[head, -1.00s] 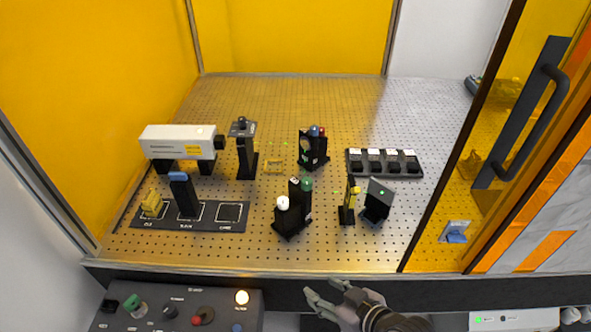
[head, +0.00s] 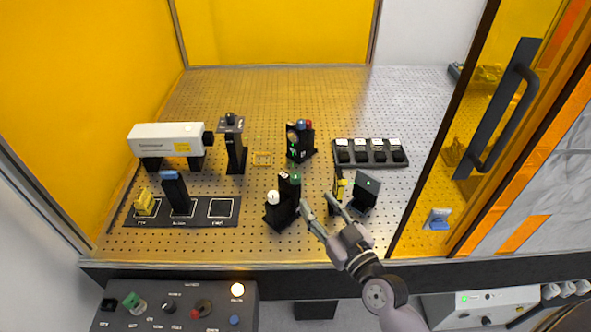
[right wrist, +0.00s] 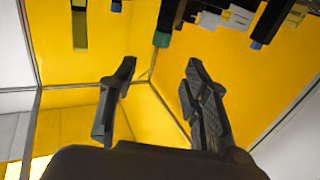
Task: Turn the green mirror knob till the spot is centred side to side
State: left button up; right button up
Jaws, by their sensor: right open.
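The green mirror knob (head: 296,177) sits on top of a black mount (head: 282,212) near the front middle of the perforated bench. A white knob (head: 273,198) is on the same mount. My right gripper (head: 318,201) is open and empty, just right of this mount and apart from the green knob. In the right wrist view the open fingers (right wrist: 160,64) point towards a green knob (right wrist: 161,40), with nothing between them. A dark screen (head: 365,194) to the right carries a small green spot. My left gripper is not in view.
A yellow-marked post (head: 340,188) stands close to my right fingers. Behind are a mount (head: 300,143) with blue and red knobs and a dark rack (head: 371,160). A white laser box (head: 166,140) is at left. An orange door (head: 470,130) borders the right.

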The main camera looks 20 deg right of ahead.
aim_at(298, 179)
jog(key=w, duration=0.3)
jog(key=w+a+p, duration=0.1)
jog(key=w, duration=0.3)
jog(key=w+a+p, duration=0.1)
jog(key=w, duration=0.3)
jog(key=shift+w+a, duration=0.15)
jog(key=shift+c, duration=0.5)
grip_shut()
